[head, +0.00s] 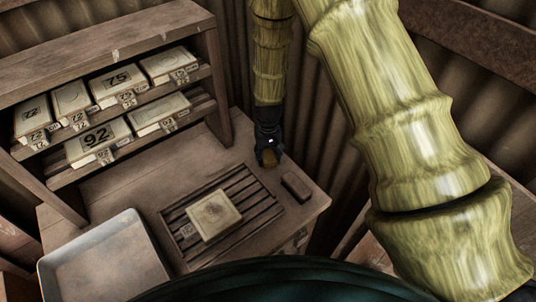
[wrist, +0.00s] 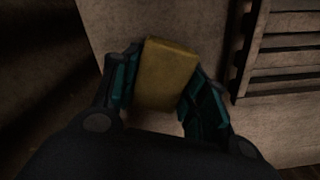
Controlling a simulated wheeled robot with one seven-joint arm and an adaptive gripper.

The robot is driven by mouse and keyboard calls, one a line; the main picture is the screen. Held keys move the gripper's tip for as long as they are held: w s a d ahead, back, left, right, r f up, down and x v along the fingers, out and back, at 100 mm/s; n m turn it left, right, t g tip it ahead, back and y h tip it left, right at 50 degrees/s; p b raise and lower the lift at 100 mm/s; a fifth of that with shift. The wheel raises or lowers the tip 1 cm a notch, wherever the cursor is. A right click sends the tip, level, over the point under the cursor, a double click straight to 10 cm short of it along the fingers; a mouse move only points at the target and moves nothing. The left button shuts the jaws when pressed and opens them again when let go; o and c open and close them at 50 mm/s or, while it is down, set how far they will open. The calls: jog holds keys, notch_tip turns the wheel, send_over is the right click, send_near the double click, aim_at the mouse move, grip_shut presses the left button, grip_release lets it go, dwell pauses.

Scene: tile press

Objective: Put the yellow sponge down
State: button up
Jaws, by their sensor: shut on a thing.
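The yellow sponge (wrist: 167,75) is a small block between the two teal-padded fingers of my gripper (wrist: 163,92) in the wrist view. My gripper is shut on it. I cannot tell whether the sponge touches the bench top.
A slatted rack (head: 250,199) with a pale tile (head: 214,212) lies left of my gripper's front. A metal tray (head: 100,262) is at front left. A shelf (head: 225,95) holds several numbered tiles.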

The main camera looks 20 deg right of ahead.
aim_at(268, 154)
jog(key=shift+f, duration=0.4)
jog(key=o, duration=0.9)
jog(key=shift+s, duration=0.1)
jog(key=o, duration=0.4)
jog(key=shift+c, duration=0.2)
notch_tip(268, 154, up, 12)
jog(key=b, duration=0.3)
jog(key=shift+r+b, duration=0.25)
jog(key=shift+b, duration=0.1)
